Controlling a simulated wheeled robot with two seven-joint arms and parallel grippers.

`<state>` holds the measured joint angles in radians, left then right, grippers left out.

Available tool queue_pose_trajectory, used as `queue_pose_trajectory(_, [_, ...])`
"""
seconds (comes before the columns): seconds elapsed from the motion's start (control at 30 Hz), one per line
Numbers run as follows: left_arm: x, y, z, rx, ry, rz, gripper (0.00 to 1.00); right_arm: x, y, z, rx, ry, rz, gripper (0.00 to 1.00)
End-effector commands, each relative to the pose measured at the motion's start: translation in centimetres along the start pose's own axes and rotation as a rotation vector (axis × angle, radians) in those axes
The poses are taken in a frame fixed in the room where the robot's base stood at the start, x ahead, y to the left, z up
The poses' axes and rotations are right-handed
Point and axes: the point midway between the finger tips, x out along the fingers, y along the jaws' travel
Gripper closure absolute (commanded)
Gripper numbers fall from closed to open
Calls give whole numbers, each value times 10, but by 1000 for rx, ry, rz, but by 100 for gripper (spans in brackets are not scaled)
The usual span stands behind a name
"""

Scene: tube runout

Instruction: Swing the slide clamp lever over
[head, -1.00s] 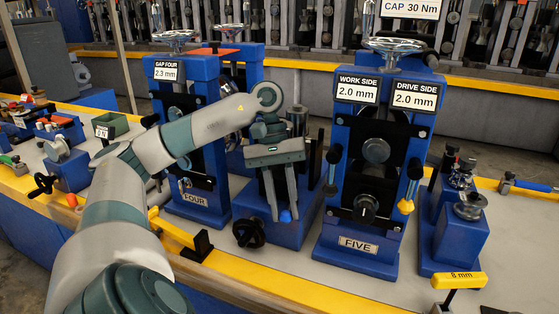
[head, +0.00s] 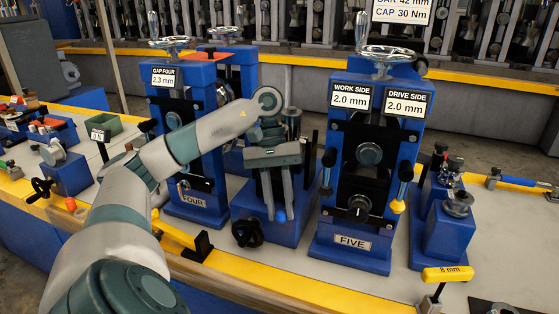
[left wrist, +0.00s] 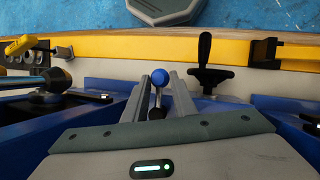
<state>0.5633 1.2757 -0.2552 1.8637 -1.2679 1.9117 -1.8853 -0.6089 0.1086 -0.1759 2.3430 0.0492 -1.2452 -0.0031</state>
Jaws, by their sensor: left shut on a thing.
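The slide clamp lever shows as a blue ball knob (head: 281,215) low on the blue block between stands FOUR and FIVE. In the left wrist view the blue knob (left wrist: 160,77) sits on a short dark stem between the fingertips. My left gripper (head: 278,212) points down from above the block and is shut on the lever at its knob; its two grey fingers flank it in the left wrist view (left wrist: 160,92). The lower part of the lever is mostly hidden by the fingers. My right gripper is in neither view.
Stand FIVE (head: 352,243) rises close to the right of my gripper, and stand FOUR (head: 196,201) to its left. A black handwheel (head: 247,233) sits in front of the block. A yellow 8 mm tool handle (head: 447,274) is at the front right.

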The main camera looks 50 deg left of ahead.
Motion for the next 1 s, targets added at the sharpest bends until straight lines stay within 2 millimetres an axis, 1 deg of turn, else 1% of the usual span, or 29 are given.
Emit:
queue_pose_trajectory(0.4, [3,-1,2,36,-17,-16,100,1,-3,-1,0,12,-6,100])
queue_pose_trajectory(0.97, [6,-3,2,41,-25,-24,100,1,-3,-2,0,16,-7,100])
queue_pose_trajectory(1.0, [6,-3,2,41,-25,-24,68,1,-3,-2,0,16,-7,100])
